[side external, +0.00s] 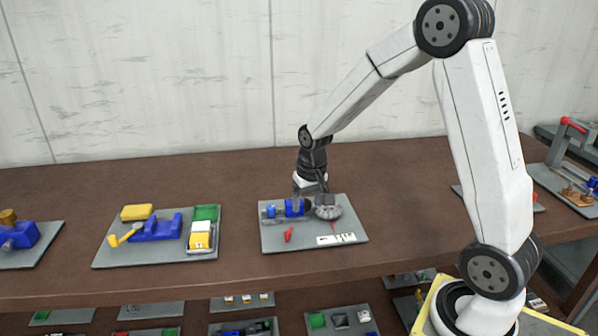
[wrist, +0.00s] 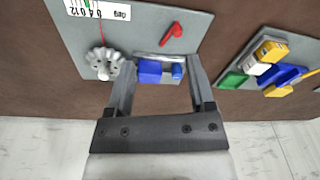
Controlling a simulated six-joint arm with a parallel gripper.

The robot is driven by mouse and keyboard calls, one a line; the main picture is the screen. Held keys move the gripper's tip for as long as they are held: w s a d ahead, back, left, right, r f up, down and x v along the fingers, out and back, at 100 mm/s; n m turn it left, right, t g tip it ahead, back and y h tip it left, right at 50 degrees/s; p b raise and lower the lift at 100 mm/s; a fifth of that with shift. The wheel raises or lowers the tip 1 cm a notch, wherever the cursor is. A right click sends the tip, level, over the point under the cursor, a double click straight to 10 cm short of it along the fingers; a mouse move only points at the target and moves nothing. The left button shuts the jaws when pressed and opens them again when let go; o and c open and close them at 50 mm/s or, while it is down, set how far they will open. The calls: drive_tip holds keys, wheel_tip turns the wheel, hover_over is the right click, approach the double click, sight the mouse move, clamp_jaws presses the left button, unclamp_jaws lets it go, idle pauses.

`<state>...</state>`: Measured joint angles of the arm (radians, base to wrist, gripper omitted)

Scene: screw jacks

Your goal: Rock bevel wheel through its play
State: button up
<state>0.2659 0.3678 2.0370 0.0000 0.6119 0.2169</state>
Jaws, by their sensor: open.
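The bevel wheel (side external: 328,207) is a grey toothed wheel on the right part of a grey base plate (side external: 285,243). In the wrist view the wheel (wrist: 102,62) lies to the left of my gripper's left finger. A blue block assembly (side external: 292,207) sits beside the wheel; in the wrist view this blue block (wrist: 150,70) shows between the fingers. My gripper (wrist: 160,68) is open, with its fingers pointing down over the plate. In the side view my gripper (side external: 311,198) is just above the assembly, close to the wheel. I cannot tell whether a finger touches anything.
A white scale card (side external: 337,239) and a red pointer-shaped piece (side external: 288,234) lie on the plate's front part. A neighbouring plate (side external: 125,258) with blue, yellow and green parts stands to the left. Bare brown table lies between the plates.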

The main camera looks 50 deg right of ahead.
drive_tip(key=w+d+f+m, duration=0.1)
drive_tip(key=d+m, duration=0.1)
drive_tip(key=d, duration=0.3)
drive_tip(key=w+d+f+m+g, duration=0.1)
drive_tip(key=w+d+m, duration=0.1)
drive_tip(key=d, duration=0.4)
drive_tip(key=w+d+f+m, duration=0.1)
drive_tip(key=w+d+m, duration=0.1)
drive_tip(key=d, duration=0.4)
drive_tip(key=shift+d+f, duration=0.2)
drive_tip(key=shift+f, duration=0.05)
drive_tip(key=shift+d+f, duration=0.1)
drive_tip(key=shift+d, duration=0.4)
drive_tip(key=shift+f, duration=0.15)
drive_tip(key=shift+f, duration=3.75)
